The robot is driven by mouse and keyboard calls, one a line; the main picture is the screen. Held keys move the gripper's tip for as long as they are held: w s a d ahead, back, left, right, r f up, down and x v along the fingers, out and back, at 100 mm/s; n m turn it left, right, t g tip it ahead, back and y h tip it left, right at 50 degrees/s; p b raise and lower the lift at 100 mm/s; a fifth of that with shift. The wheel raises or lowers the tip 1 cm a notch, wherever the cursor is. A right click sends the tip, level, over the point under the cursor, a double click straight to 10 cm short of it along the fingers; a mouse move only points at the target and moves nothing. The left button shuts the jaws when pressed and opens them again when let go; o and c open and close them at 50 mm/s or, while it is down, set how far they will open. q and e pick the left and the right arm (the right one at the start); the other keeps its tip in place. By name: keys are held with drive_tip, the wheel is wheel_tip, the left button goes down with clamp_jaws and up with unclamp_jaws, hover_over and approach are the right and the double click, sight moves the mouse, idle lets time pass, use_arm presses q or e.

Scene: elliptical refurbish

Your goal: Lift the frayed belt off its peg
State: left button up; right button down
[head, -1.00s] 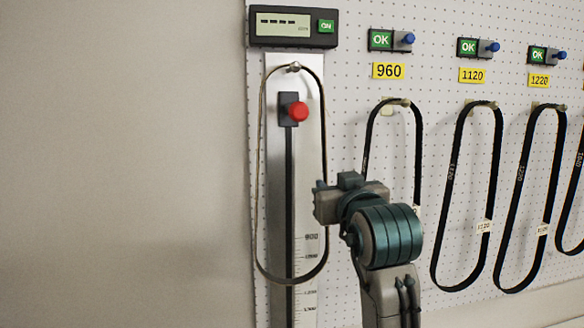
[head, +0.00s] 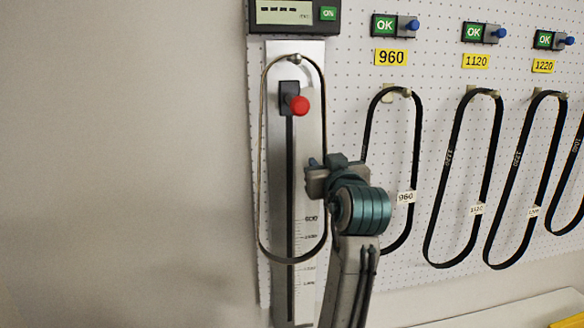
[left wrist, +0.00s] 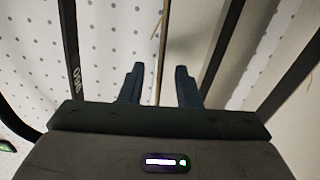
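The frayed belt (head: 261,170) is a thin, tan-edged loop. It hangs from a peg (head: 295,59) at the top of the measuring gauge (head: 310,130). My left gripper (head: 312,178) is at the loop's right strand, roughly mid-height and well below the peg. In the left wrist view its two dark fingers (left wrist: 160,88) are apart. A thin tan strand (left wrist: 165,40), seemingly the frayed belt, runs between them without clear contact. The head view hides the fingertips' exact place at the belt. My right gripper is in neither view.
A red knob (head: 299,106) sticks out inside the loop, below the peg. Black belts marked 960 (head: 367,125) and 1120 (head: 457,150) hang on pegs to the right, with others beyond. A display box (head: 293,14) is above the gauge. The wall at left is bare.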

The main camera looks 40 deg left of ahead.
use_arm(q)
drive_tip(key=shift+d, duration=0.15)
clamp_jaws()
drive_tip(key=shift+r, duration=0.1)
